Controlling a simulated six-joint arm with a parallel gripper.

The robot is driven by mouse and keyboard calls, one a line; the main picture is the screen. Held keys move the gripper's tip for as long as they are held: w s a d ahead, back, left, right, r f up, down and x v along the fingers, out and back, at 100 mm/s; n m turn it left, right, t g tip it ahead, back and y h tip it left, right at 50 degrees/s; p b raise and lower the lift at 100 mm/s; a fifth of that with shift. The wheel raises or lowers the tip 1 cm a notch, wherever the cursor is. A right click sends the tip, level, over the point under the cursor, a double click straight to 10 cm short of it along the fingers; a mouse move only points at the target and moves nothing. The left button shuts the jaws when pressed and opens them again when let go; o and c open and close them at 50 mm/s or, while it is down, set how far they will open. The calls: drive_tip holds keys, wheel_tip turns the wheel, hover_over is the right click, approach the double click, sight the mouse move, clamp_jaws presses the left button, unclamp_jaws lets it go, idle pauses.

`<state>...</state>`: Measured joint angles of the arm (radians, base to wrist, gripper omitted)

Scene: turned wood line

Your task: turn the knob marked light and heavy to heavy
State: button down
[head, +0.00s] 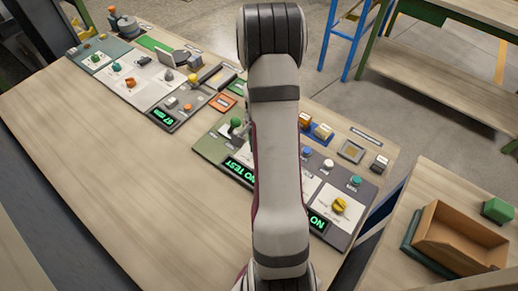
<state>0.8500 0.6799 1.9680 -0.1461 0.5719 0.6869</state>
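I cannot read which knob is marked light and heavy; the labels are too small. A yellow knob (339,205) sits on a white plate at the right end of the near panel. An orange knob (130,84) and a teal knob (116,67) sit on the white far-left panel, with a green knob (96,58) beyond them. My arm stands across the middle of the view and hides part of the near panel. My gripper does not show clearly.
The near panel has a green-topped control (236,123), a blue button (307,151) and a lit display (239,170) reading "NO TEST". A wooden tray (440,247) and a green block (498,210) are at the right. The bench's front left (120,180) is clear.

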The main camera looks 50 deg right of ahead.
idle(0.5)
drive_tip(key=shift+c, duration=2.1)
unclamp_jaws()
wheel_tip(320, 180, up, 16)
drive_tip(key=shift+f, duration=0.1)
